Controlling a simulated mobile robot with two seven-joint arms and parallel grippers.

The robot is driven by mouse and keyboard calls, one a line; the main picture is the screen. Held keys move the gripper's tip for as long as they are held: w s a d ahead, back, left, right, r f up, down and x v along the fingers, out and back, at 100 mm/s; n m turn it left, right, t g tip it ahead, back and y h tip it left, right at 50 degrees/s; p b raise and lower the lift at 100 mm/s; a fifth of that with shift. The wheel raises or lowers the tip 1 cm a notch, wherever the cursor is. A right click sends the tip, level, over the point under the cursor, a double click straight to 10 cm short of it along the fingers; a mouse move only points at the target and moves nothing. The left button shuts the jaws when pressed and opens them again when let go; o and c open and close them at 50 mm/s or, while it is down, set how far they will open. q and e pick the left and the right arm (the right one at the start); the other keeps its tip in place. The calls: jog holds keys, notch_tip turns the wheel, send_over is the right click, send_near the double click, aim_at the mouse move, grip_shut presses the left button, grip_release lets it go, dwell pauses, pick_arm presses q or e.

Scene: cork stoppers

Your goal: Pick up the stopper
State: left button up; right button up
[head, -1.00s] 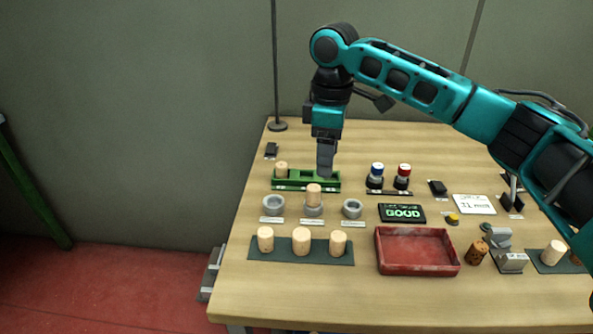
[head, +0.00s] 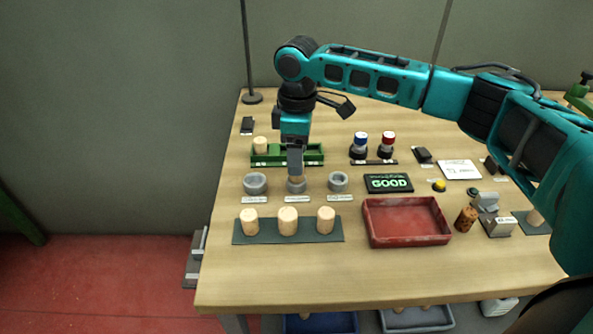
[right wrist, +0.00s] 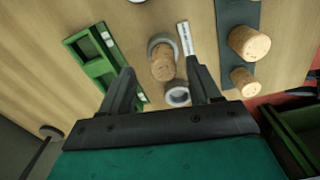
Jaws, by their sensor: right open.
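A pale cork stopper (right wrist: 163,66) stands in the middle grey ring (head: 296,187) of a row of rings. My right gripper (head: 295,170) is over this ring, pointing down, and hides most of the stopper in the head view. In the right wrist view its two fingers are apart, and the stopper shows between and beyond them. I cannot tell whether a finger touches it. Other stoppers stand on a dark mat (head: 262,238), and one (head: 260,144) sits in the left end of the green rack (head: 313,152). My left gripper is not in view.
A red tray (head: 405,240) lies right of the mat, with a speckled brown stopper (head: 466,219) beside it. Empty rings (head: 255,184) flank the middle one. A display reading GOOD (head: 388,183) and red and blue-topped stamps (head: 388,142) stand to the right.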

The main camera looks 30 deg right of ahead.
jog(key=shift+s+f, duration=0.15)
jog(key=shift+f, duration=1.8)
jog(key=shift+a, duration=0.1)
grip_shut()
jog(key=shift+r, duration=0.1)
